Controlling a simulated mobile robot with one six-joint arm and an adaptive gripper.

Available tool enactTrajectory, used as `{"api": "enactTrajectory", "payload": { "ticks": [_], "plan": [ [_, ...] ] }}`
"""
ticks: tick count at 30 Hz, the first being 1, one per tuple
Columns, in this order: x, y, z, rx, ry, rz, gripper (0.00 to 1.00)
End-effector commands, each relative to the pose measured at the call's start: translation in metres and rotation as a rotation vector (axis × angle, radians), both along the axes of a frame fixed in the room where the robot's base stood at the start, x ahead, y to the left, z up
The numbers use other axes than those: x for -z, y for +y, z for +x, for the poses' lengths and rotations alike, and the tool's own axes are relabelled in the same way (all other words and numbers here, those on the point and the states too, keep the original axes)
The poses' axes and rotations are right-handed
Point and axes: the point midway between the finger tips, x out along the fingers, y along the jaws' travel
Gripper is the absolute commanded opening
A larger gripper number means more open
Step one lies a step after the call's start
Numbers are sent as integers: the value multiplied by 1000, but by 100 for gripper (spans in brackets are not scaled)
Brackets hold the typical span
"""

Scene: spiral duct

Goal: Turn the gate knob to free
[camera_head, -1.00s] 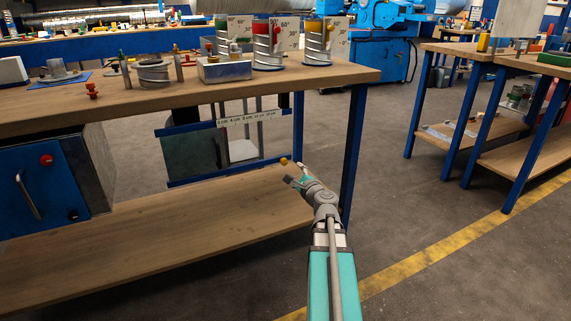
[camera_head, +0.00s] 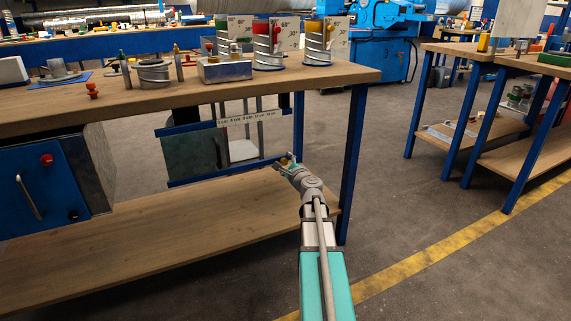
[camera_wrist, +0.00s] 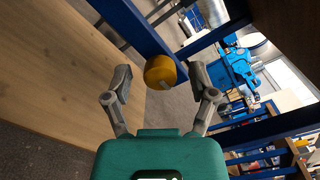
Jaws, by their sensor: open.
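The gate knob (camera_wrist: 160,72) is a round yellow-orange knob with a small pale mark on its lower edge. It sits at the end of a blue rail in the wrist view. My gripper (camera_wrist: 160,82) is open, with one finger on each side of the knob; I cannot tell whether either finger touches it. In the head view my gripper (camera_head: 285,164) is at the right end of the lower blue rail under the bench and largely hides the knob. The grey sliding gate panel (camera_head: 190,153) with a dark handle hangs between the blue rails.
The wooden bench top (camera_head: 180,95) lies above my gripper, and its lower shelf (camera_head: 150,215) lies below. A blue bench leg (camera_head: 352,150) stands close to the right. A blue cabinet (camera_head: 40,190) is at the left. Open floor lies right of the bench.

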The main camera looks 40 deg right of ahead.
Motion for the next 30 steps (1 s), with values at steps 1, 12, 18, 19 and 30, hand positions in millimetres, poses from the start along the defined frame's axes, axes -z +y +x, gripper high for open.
{"api": "enactTrajectory", "payload": {
  "ticks": [1, 12, 18, 19, 30],
  "plan": [
    [0, 0, 0, 0, 0, 0, 70],
    [0, 0, 0, 0, 0, 0, 1],
    [0, 0, 0, 0, 1, -3, 0],
    [0, 0, 0, 0, 1, -5, 0],
    [0, 0, 0, 0, 28, -115, 0]
  ]
}}
